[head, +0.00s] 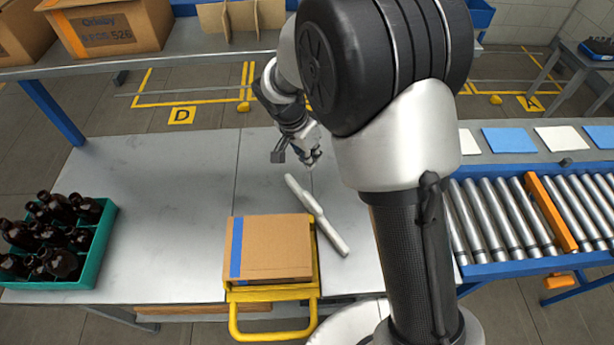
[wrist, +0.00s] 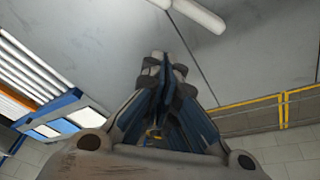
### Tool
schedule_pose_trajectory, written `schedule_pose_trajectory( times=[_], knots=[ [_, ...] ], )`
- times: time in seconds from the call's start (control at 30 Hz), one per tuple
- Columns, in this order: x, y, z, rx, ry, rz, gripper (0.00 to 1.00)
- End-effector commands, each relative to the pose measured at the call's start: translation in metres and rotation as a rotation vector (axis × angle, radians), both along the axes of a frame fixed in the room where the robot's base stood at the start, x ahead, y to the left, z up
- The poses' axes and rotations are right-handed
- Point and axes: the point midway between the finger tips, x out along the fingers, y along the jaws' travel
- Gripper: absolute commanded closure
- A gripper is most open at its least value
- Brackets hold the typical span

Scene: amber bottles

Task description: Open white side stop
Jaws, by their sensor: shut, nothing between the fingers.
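The white side stop (head: 318,215) is a long white bar lying diagonally on the grey table, to the right of a cardboard box. Its upper end points toward my gripper (head: 311,158). In the wrist view part of the white bar (wrist: 200,15) shows at the top edge, beyond and apart from the fingertips. My gripper (wrist: 165,60) is shut and empty, its fingers together. It is above the table, just beyond the bar's far end in the head view. My arm may hide some of the table to the bar's right.
The cardboard box (head: 270,247) with blue tape sits on a yellow-framed carrier (head: 317,290). A green crate (head: 97,262) of amber bottles stands at the left. A roller conveyor (head: 500,215) with an orange bar (head: 551,213) is at the right. The table's middle left is clear.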

Motion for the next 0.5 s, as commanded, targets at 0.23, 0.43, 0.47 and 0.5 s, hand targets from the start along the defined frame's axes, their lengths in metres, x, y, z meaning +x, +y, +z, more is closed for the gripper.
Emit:
schedule_pose_trajectory(
  times=[0.23,0.43,0.47,0.5],
  knots=[
    [0.011,0.003,-0.005,0.0,-0.089,-0.203,1.0],
    [0.014,0.0,-0.016,0.001,-0.102,-0.234,1.0],
    [0.015,-0.001,-0.02,0.001,-0.102,-0.233,1.0],
    [0.015,-0.002,-0.026,0.001,-0.101,-0.233,1.0]
  ],
)
